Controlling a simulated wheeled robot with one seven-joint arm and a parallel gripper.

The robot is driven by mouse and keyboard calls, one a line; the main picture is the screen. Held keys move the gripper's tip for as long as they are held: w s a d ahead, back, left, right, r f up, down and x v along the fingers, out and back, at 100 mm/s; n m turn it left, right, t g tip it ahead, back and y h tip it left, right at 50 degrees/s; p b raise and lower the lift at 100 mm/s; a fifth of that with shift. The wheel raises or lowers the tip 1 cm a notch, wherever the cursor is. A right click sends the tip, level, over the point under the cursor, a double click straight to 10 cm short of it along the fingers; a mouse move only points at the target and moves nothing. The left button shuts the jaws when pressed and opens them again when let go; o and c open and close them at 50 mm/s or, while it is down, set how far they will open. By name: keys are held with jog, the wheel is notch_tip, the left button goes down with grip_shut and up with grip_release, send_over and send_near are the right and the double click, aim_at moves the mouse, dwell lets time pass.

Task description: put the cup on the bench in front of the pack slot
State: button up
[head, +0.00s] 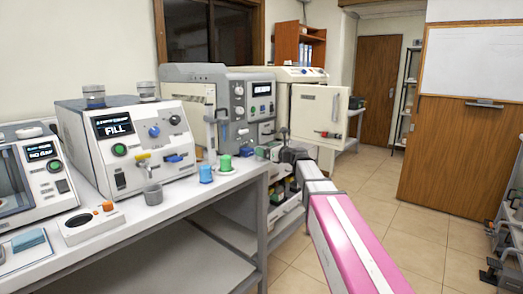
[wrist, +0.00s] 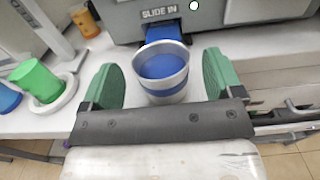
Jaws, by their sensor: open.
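A grey metal cup (wrist: 160,90) with a blue band and a blue inside stands upright in the wrist view, seemingly on the white bench (wrist: 213,38). It is in front of a blue slot (wrist: 163,32) in a grey machine, under the label "SLIDE IN". My gripper (wrist: 161,78) is open, with one green finger on each side of the cup and a small gap at both sides. The dark bar of my gripper is near the cup's base. In the head view my gripper (head: 287,155) is at the bench's far right end, and I cannot make out the cup there.
A green cup (wrist: 38,82) stands on a white round base left of my gripper, with a blue piece (wrist: 8,98) beside it. An orange cup (wrist: 84,21) stands farther back.

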jog(key=v, duration=0.9)
jog(key=s+d+f+n+g+h, duration=0.15)
jog(key=s+f+n, duration=0.25)
jog(key=f, duration=0.4)
jog(key=s+f+n+g+h, duration=0.3)
jog(key=s+f+n, duration=0.15)
jog(key=f, duration=0.35)
jog(key=s+d+f+n+g+h, duration=0.1)
jog(key=s+f+n+g+h, duration=0.15)
jog(key=f+n, duration=0.4)
jog(key=s+d+f+n+g+h, duration=0.2)
jog(key=s+d+f+n+h, duration=0.1)
jog(key=s+d+f+n, duration=0.2)
jog(key=s+d+f+n+g+h, duration=0.2)
jog(key=s+d+f+n+h, duration=0.2)
jog(key=s+f, duration=0.6)
jog(key=shift+d+f+n, duration=0.45)
jog(key=shift+d+n, duration=0.35)
